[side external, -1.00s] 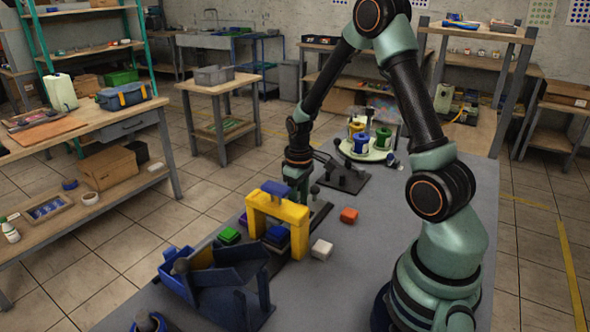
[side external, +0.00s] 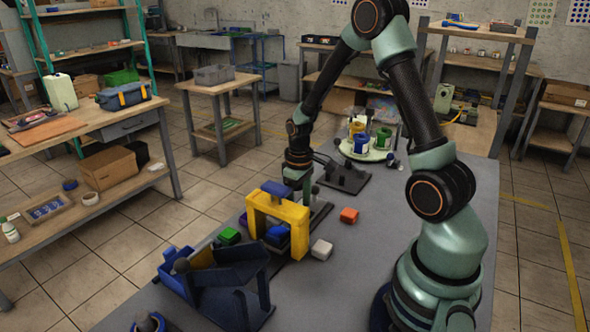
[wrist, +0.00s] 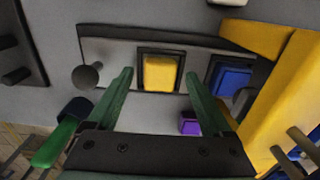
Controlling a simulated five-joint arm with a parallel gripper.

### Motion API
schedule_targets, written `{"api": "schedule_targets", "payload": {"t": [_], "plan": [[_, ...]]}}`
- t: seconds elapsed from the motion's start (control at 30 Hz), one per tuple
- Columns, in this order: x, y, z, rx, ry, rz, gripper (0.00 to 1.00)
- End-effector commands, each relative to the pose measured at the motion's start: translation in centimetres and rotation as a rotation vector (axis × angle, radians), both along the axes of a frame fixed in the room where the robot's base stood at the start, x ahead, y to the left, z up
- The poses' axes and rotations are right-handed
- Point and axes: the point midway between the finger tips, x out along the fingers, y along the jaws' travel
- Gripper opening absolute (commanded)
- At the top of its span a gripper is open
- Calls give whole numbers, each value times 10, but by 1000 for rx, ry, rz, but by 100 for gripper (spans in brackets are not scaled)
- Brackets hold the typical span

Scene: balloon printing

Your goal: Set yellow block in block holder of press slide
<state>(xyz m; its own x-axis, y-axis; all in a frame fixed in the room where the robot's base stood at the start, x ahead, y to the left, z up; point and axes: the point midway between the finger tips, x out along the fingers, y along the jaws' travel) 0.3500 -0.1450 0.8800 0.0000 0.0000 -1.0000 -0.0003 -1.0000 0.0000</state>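In the wrist view the yellow block (wrist: 160,73) sits inside a dark square frame, the block holder (wrist: 141,78), on the grey press slide (wrist: 112,52). My gripper (wrist: 160,70) is open, with one green finger at each side of the holder and a gap between each finger and the block. Nothing is held. In the side view my gripper (side external: 297,182) is low over the slide, behind the yellow press (side external: 299,228), and the yellow block is hidden.
A blue block (wrist: 232,80) lies in a dark frame beside the press. A purple block (wrist: 190,122) lies near the slide. Green (side external: 229,235), orange (side external: 349,215) and white (side external: 321,249) blocks lie around the press. A blue bin (side external: 178,284) stands in front; a round stand (side external: 366,153) is behind.

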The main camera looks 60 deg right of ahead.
Motion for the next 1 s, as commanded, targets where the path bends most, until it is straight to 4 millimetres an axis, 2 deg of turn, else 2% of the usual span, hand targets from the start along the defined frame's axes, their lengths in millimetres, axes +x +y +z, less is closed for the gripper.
{"api": "schedule_targets", "payload": {"t": [0.23,0.37,0.47,0.8,1.0], "plan": [[0,0,1,0,0,0,84],[1,0,9,-1,-4,0,84],[1,-1,23,-2,-5,0,84],[1,-1,91,-2,-6,0,84],[0,0,115,-1,-2,0,84]]}}
